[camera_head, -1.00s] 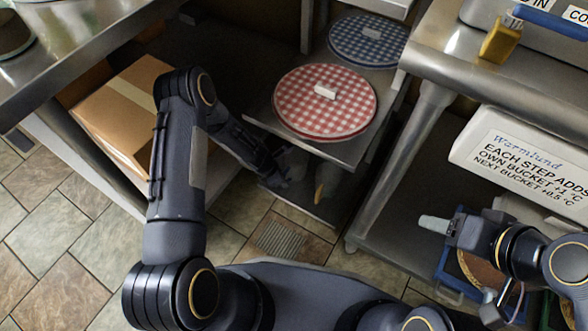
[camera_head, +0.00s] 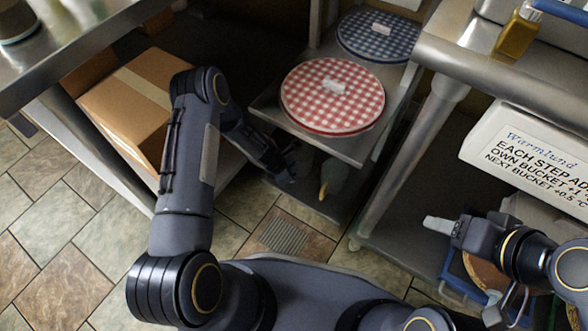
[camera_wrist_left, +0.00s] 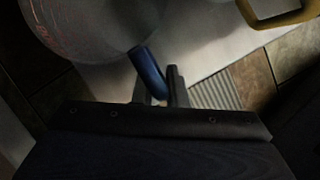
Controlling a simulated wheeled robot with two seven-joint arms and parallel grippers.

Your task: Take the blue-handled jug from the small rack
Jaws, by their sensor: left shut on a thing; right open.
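In the left wrist view, a blue handle (camera_wrist_left: 149,72) lies between the fingers of my left gripper (camera_wrist_left: 158,90), which is shut on it. The translucent body of the jug (camera_wrist_left: 95,25) is beside it at upper left. In the head view, my left arm reaches under the upper shelf of the small rack (camera_head: 265,103); its gripper (camera_head: 286,170) is dark and partly hidden, and the blue handle cannot be made out. A jug with a yellow handle (camera_head: 324,188) is to its right on the lower shelf. My right gripper (camera_head: 438,225) is open, at the right.
Red-checked (camera_head: 332,96) and blue-checked (camera_head: 378,35) round covers are on the rack's upper shelf. A cardboard box (camera_head: 135,105) is to its left. A steel table leg (camera_head: 410,160) stands close to its right. Tiled floor lies in front.

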